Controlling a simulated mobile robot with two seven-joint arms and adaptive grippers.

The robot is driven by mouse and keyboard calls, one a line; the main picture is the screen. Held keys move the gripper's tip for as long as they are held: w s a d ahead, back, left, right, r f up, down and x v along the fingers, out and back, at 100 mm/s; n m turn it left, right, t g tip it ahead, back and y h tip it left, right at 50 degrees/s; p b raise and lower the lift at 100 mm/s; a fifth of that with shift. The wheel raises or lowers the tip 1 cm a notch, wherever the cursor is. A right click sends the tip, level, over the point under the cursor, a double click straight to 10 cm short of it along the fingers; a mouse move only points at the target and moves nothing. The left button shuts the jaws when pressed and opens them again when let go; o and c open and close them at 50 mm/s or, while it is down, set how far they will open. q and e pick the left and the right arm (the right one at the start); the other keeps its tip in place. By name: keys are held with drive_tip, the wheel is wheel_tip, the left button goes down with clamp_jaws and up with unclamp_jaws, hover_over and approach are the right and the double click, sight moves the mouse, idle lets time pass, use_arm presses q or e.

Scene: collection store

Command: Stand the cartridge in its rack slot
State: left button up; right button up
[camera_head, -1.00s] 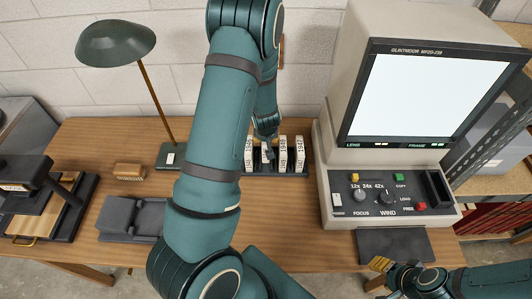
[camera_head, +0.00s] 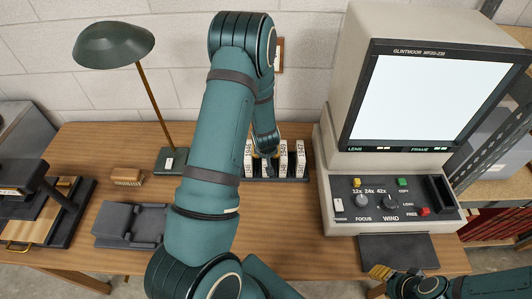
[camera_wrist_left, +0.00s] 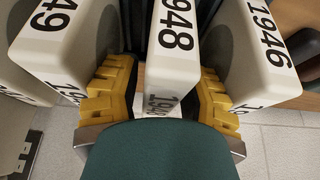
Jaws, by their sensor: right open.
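The rack (camera_head: 285,179) stands on the desk, holding upright white cartridges; 1946 (camera_head: 248,158), 1949 (camera_head: 283,160) and 1947 (camera_head: 300,160) show in the head view. My left gripper (camera_head: 265,154) reaches down among them, its fingers largely hidden there. In the left wrist view, cartridge 1948 (camera_wrist_left: 172,45) stands between the yellow fingers of my left gripper (camera_wrist_left: 165,98), with narrow gaps on both sides. Cartridge 1949 (camera_wrist_left: 55,40) is beside the left finger and 1946 (camera_wrist_left: 250,45) beside the right. My right gripper (camera_head: 380,273) is open and empty at the desk's front right.
A microfilm reader (camera_head: 350,165) stands close to the rack's right. A lamp (camera_head: 115,45), a brush (camera_head: 127,177) and a grey device (camera_head: 130,224) are to the left. My left arm covers the middle desk. A dark pad (camera_head: 400,253) lies before the reader.

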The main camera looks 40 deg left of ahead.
use_arm(q)
drive_tip(key=shift+r, duration=0.1)
drive_tip(key=shift+r, duration=0.2)
drive_tip(key=p+v, duration=0.3)
drive_tip(key=v, duration=0.9)
drive_tip(key=shift+s+p, duration=0.1)
drive_tip(key=shift+p, duration=0.2)
drive_tip(key=s+d+f+m+h, duration=0.2)
drive_tip(key=s+d, duration=0.1)
drive_tip(key=d, duration=0.6)
drive_tip(key=s+d+f+m+g+h, duration=0.1)
drive_tip(key=s+d+f+m+h, duration=0.1)
drive_tip(key=d, duration=0.7)
drive_tip(key=s+d+f+m+h, duration=0.2)
drive_tip(key=s+d+f, duration=0.1)
drive_tip(key=d, duration=0.6)
drive_tip(key=shift+s+d+f+h, duration=0.3)
drive_tip(key=shift+f+h, duration=0.1)
drive_tip(key=shift+f, duration=0.2)
drive_tip(key=shift+g, duration=0.3)
drive_tip(key=f+b, duration=0.6)
drive_tip(key=f, duration=0.1)
drive_tip(key=shift+s+d, duration=0.15)
drive_tip(key=shift+s, duration=0.1)
drive_tip(key=shift+r, duration=0.2)
